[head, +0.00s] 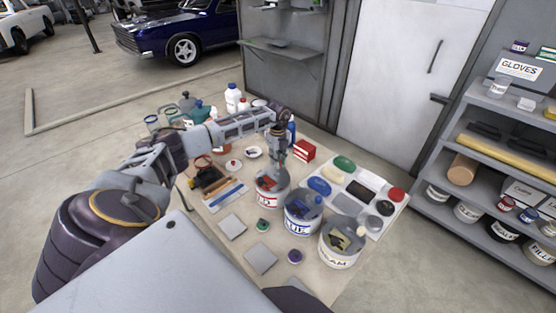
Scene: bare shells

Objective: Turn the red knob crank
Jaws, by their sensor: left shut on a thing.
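My left gripper (276,157) points down over the paint can labelled RED (270,193), near the middle of the head view. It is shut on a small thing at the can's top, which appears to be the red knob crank. The fingers largely hide that thing, and its angle cannot be made out. The RED can stands upright on the table (222,260). My right gripper is out of view.
A BLUE can (300,216) and a CREAM can (339,247) stand close to the right. A white tray (345,226) with coloured lids lies right. Bottles (232,99) crowd the back left.

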